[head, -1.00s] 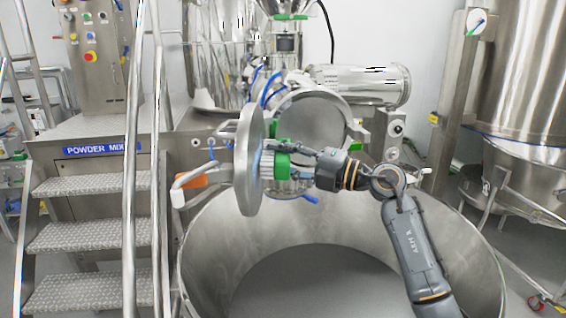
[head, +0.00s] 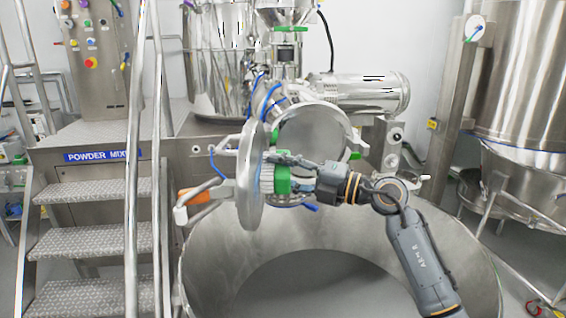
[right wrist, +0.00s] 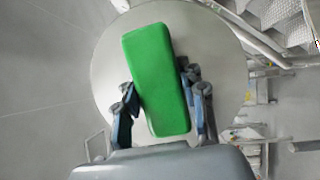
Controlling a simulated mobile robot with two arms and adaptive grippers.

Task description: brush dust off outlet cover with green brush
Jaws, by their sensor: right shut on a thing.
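The outlet cover (head: 250,200) is a round steel disc, swung open and seen nearly edge-on in the head view. In the right wrist view its pale face (right wrist: 110,75) fills the space behind the brush. The green brush (head: 283,180) has a green back and white bristles, which face the cover and appear to touch it. My right gripper (right wrist: 163,105) is shut on the brush, one finger on each side of its green block (right wrist: 158,80). It also shows in the head view (head: 298,178), right of the cover. Dust on the cover cannot be made out. My left gripper is out of view.
The round outlet opening (head: 315,138) is just behind the cover. An orange-marked handle (head: 200,190) sticks out left of the cover. A large open steel vessel (head: 340,245) lies below my right arm. Steps with rails (head: 90,235) stand at left, a tall steel tank (head: 525,90) at right.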

